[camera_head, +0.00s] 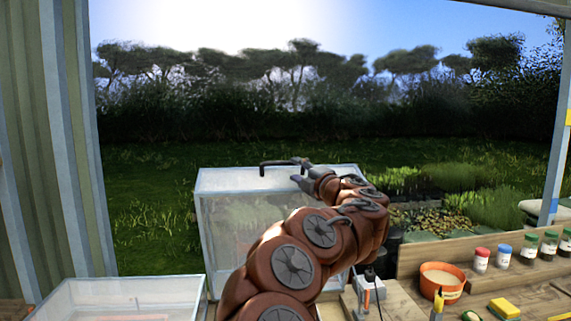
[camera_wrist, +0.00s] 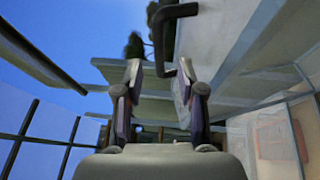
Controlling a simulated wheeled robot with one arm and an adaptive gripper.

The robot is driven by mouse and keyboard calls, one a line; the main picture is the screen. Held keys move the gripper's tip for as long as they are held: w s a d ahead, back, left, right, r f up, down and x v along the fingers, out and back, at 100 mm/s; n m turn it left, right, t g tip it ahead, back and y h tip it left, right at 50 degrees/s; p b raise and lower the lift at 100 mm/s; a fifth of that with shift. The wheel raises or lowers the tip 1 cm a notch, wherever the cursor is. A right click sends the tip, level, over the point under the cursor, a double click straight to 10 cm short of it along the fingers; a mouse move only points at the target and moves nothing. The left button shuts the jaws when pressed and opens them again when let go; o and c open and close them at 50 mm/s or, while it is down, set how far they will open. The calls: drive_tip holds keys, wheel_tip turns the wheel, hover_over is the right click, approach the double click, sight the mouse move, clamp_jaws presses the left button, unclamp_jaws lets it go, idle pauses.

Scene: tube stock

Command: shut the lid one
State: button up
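A large clear box (camera_head: 225,240) with a pale, whitish top panel stands at the middle of the head view. A dark bar handle (camera_head: 280,162) shows along its upper edge; I take this panel (camera_head: 235,180) as the lid. Whether it lies flat or is tilted up is hard to tell. My gripper (camera_head: 298,177) is just right of the handle, with my arm hiding the box's right side. In the wrist view my gripper (camera_wrist: 160,85) is open, its fingers apart with nothing between them. The bent handle (camera_wrist: 165,35) is ahead, near the fingertips, and shows no clear contact.
Another clear box (camera_head: 125,300) stands at the lower left. At the right, a wooden bench holds an orange pot (camera_head: 441,287), several capped jars (camera_head: 481,262), a yellow sponge (camera_head: 504,308) and a small grey device (camera_head: 368,292). A corrugated wall (camera_head: 50,150) bounds the left.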

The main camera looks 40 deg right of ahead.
sight(287, 164)
drive_tip(key=shift+p+x, duration=0.9)
drive_tip(key=shift+x, duration=2.55)
drive_tip(key=shift+s, duration=0.1)
drive_tip(key=shift+c, duration=0.2)
clamp_jaws()
